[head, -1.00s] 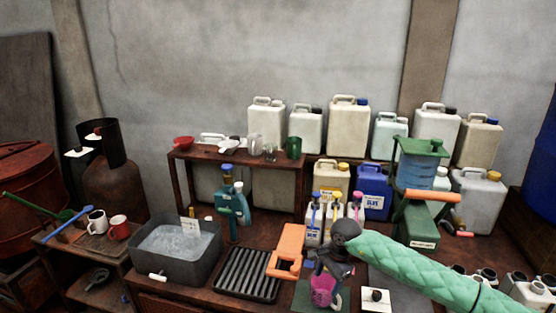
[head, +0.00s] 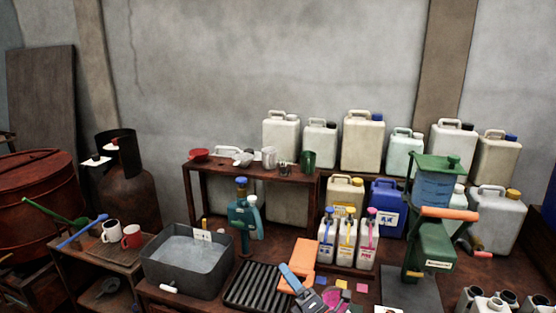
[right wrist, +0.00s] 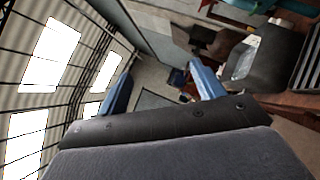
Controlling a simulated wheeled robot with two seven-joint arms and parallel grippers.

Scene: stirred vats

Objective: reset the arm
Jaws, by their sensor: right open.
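My right gripper (head: 298,282) shows at the bottom middle of the head view, in front of the orange block (head: 303,252) and the black ribbed tray (head: 258,286). One blue finger shows clearly there, with a dark grey body below it. In the right wrist view, both blue fingers of the gripper (right wrist: 162,70) stand wide apart with nothing between them. A pink item (head: 333,295) lies right beside the gripper in the head view, partly hidden. I cannot tell whether they touch. My left gripper is in neither view.
A grey basin of water (head: 187,262) stands left of the ribbed tray. A green hand-cranked device (head: 432,240) with an orange handle stands at the right. Three small bottles (head: 347,240) stand behind the gripper. White cans (head: 362,143) line the wall.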

